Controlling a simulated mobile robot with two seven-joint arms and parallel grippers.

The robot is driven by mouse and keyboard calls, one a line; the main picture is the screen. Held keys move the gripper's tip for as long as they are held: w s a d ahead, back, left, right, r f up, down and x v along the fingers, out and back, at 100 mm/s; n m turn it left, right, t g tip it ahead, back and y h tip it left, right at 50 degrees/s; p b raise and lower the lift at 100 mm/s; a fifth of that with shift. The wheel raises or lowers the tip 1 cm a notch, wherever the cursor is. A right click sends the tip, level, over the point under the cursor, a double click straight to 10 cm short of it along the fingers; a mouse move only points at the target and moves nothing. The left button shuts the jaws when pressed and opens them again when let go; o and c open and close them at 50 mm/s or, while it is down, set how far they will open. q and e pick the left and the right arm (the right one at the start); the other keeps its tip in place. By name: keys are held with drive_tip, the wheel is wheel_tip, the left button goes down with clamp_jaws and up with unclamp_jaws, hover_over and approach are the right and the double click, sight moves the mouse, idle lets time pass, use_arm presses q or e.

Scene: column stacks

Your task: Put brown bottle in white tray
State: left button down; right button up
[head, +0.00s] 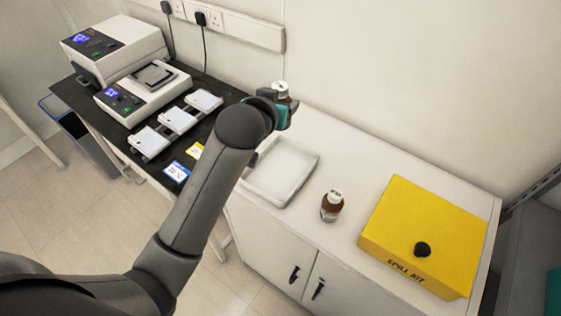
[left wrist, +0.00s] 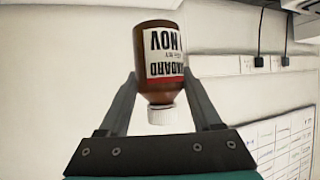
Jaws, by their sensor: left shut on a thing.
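A brown bottle (head: 281,90) with a white cap and a white label is held in my left gripper (head: 283,103), above the back of the white cabinet top. In the left wrist view the same bottle (left wrist: 158,50) sits between the two fingers (left wrist: 163,88), cap toward the gripper's base. The white tray (head: 281,172) lies empty on the cabinet top, below and in front of the held bottle. My left arm hides part of the tray's left side. My right gripper is not seen.
A yellow spill kit box (head: 424,236) with a black knob stands on the right of the cabinet top (head: 345,160). A black bench (head: 205,130) at left carries lab devices (head: 143,92) and several white plates. The wall is close behind.

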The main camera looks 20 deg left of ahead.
use_arm(q)
drive_tip(key=shift+w+r, duration=0.2)
drive_tip(key=shift+w, duration=0.05)
drive_tip(key=shift+w+f+b, duration=0.1)
drive_tip(key=shift+f+b, duration=2.1)
drive_tip(key=shift+f, duration=7.65)
drive_tip(key=shift+f, duration=0.2)
drive_tip(key=shift+c, duration=0.3)
unclamp_jaws()
